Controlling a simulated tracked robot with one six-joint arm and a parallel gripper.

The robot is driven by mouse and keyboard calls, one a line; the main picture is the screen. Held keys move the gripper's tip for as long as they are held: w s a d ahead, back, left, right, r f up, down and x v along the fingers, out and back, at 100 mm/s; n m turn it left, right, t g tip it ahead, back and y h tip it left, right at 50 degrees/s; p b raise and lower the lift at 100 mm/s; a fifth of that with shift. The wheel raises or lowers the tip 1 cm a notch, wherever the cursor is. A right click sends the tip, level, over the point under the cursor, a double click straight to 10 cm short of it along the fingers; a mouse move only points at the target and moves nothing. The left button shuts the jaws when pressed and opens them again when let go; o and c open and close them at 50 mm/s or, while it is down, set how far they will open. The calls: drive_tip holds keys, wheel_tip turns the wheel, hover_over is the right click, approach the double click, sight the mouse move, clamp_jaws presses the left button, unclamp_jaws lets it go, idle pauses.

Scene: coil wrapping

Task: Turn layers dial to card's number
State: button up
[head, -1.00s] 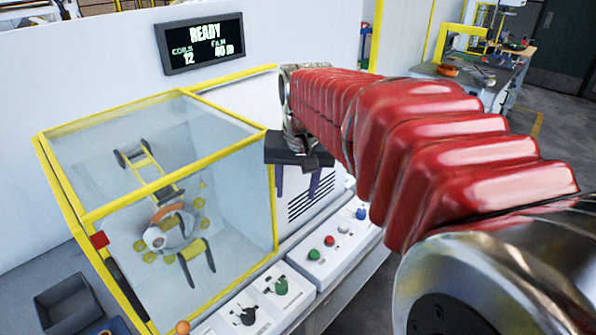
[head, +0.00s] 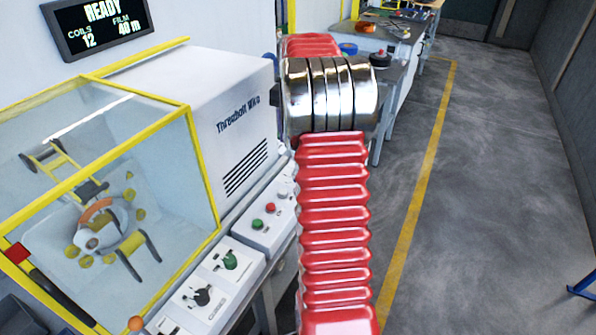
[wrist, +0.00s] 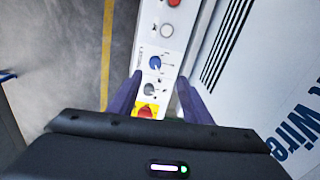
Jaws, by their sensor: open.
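The control panel (head: 262,236) runs along the front of the white machine. In the wrist view a blue dial (wrist: 155,62) with marks around it and a grey dial (wrist: 149,89) lie on the panel; their labels are too small to read. A black dial (head: 202,297) and a green dial (head: 230,262) sit on nearer panel boxes. I cannot tell which one is the layers dial. My gripper (wrist: 160,76) is open and empty, its purple fingers on either side of the blue dial in the picture, apparently above the panel. In the head view my arm hides it. No card is recognisable.
The wrist view shows a red knob on yellow (wrist: 147,111) and a white button (wrist: 166,30). A yellow-framed clear enclosure (head: 110,170) stands left. The display (head: 97,23) reads READY, coils 12, film 40 m. Open floor (head: 480,180) lies right; a cluttered bench (head: 375,40) stands behind.

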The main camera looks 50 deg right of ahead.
drive_tip(key=shift+s+d+f, duration=0.1)
drive_tip(key=shift+d+f, duration=0.2)
drive_tip(key=shift+d, duration=0.2)
drive_tip(key=shift+d+f, duration=0.25)
drive_tip(key=shift+d, duration=0.2)
drive_tip(key=shift+f, duration=0.15)
wheel_tip(320, 180, down, 14)
drive_tip(key=shift+r, duration=0.2)
drive_tip(key=shift+c, duration=0.3)
